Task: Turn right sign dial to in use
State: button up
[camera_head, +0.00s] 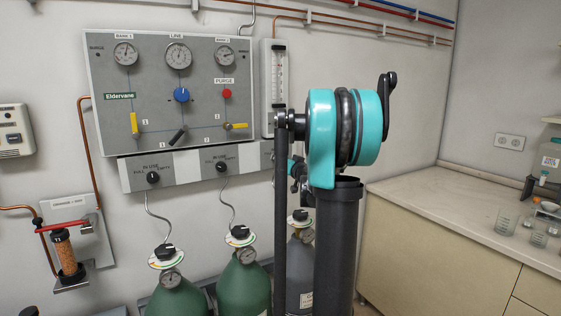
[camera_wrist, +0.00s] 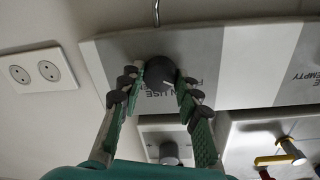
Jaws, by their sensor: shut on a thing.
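The right sign dial (camera_wrist: 160,72) is a round black knob with a pale mark, on the grey and white sign strip (camera_wrist: 230,65). It sits between the two green, dark-padded fingers of my gripper (camera_wrist: 158,77) in the wrist view, and the gripper is shut on it. Upside-down "IN USE" lettering lies beside the knob, partly covered by the fingers. I cannot tell exactly which word the mark faces. In the head view my arm hides this dial; the left sign dial (camera_head: 153,177) and middle sign dial (camera_head: 222,167) show.
The gauge panel (camera_head: 150,80) is above the strip, with a flowmeter (camera_head: 274,85) at its right. Green cylinders (camera_head: 245,285) and a grey cylinder (camera_head: 301,265) stand below. A counter (camera_head: 450,195) with glassware is on the right. Another knob (camera_wrist: 168,152) shows between my fingers' bases.

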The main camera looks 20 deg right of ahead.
jog(key=shift+m, duration=0.3)
jog(key=m, duration=1)
jog(key=shift+d+m, duration=0.1)
jog(key=shift+m, duration=0.3)
jog(key=shift+g, duration=0.3)
jog(key=o, duration=1.2)
jog(key=shift+c, duration=0.2)
jog(key=s+d, duration=0.2)
jog(key=s, duration=0.9)
jog(key=shift+s+r, duration=0.25)
jog(key=shift+s, duration=0.15)
